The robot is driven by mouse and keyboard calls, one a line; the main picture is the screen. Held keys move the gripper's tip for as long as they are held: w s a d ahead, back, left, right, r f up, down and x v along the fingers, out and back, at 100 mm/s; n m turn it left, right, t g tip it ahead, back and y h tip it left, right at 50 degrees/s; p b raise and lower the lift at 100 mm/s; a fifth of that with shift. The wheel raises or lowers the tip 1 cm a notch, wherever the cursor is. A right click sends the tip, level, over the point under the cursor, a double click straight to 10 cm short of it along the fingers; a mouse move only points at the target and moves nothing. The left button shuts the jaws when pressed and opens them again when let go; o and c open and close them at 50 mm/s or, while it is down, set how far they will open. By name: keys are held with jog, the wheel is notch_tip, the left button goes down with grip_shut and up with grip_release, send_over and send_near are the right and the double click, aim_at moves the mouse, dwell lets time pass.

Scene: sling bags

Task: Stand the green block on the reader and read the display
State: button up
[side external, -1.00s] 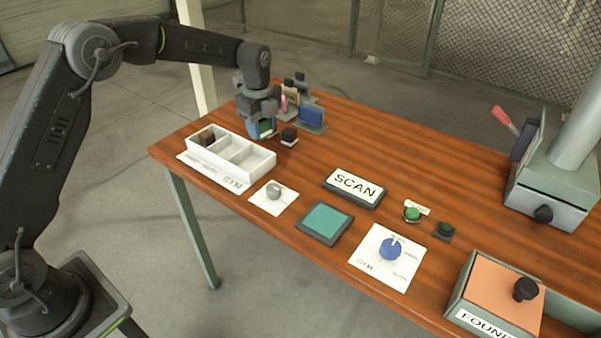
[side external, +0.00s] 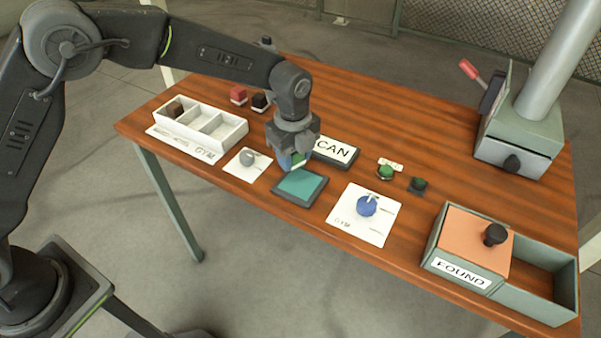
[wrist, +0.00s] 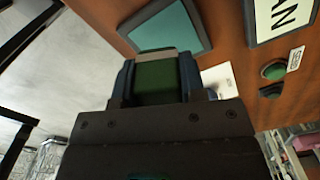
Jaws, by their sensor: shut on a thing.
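My gripper (side external: 291,160) is shut on the green block (wrist: 160,83), which shows between the two fingers in the wrist view. In the side view the block is mostly hidden by the fingers. It is held near the back edge of the reader, a dark-framed pad with a teal face (side external: 302,185). I cannot tell whether the block touches it. In the wrist view the teal pad (wrist: 165,30) lies just beyond the block. The display (side external: 336,151) stands behind the pad and reads SCAN, its first letter hidden by my gripper in the side view.
A white tray (side external: 233,136) holds a brown block (side external: 174,109). Red (side external: 238,95) and black (side external: 260,101) blocks stand behind it. A grey knob (side external: 247,158), blue knob (side external: 366,206) and green button (side external: 386,172) flank the pad. A FOUND box (side external: 461,274) is front right.

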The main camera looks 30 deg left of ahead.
aim_at(301, 166)
jog(key=shift+w+d+f, duration=0.1)
jog(key=shift+d+f, duration=0.4)
jog(key=shift+d, duration=0.25)
jog(key=shift+f, duration=2)
jog(key=shift+f, duration=0.15)
jog(key=o, duration=0.9)
